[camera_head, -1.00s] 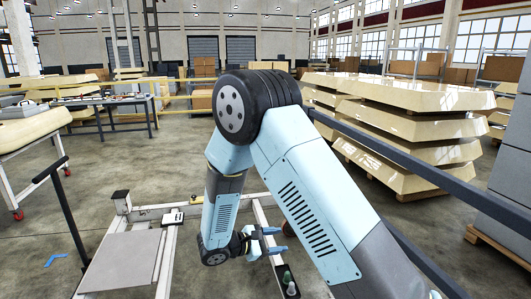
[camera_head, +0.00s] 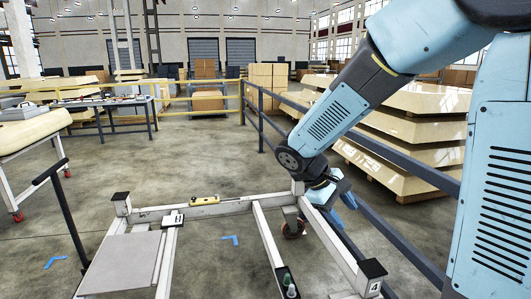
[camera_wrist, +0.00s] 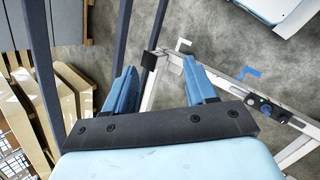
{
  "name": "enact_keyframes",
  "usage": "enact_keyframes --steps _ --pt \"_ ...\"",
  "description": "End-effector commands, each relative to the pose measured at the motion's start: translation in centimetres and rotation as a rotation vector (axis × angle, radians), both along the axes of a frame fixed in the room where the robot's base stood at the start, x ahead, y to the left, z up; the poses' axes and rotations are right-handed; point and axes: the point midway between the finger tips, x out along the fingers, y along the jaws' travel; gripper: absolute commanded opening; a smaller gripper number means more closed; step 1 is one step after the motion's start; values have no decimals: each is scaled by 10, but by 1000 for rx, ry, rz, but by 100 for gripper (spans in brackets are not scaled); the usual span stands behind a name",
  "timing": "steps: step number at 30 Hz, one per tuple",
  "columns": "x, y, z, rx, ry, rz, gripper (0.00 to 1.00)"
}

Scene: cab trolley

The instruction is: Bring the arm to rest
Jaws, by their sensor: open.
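My gripper (camera_head: 342,193) is at the right of the trolley in the head view, beside the dark railing. In the wrist view its two blue fingers (camera_wrist: 160,92) stand apart with nothing between them. The white trolley frame (camera_head: 264,232) stands below and to the left of the gripper. My light-blue arm comes down from the upper right of the head view and hides part of the stacked panels.
A dark railing (camera_head: 398,237) runs close to my gripper. Stacked cream panels (camera_head: 430,101) stand behind it. A grey plate (camera_head: 124,262) lies on the trolley's left side. A yellow level (camera_head: 205,200) rests on the far beam. A work table (camera_head: 105,103) stands far left.

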Motion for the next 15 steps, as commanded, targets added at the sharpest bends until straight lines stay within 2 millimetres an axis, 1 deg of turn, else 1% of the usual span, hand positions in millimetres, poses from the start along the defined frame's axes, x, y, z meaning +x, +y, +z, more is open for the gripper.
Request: enact_keyframes --steps 1,6,15 --pt "-8 -6 8 37 -25 -30 56" --pt "-32 -20 29 162 -100 -121 56" --pt "-75 -36 61 375 -257 -267 56"
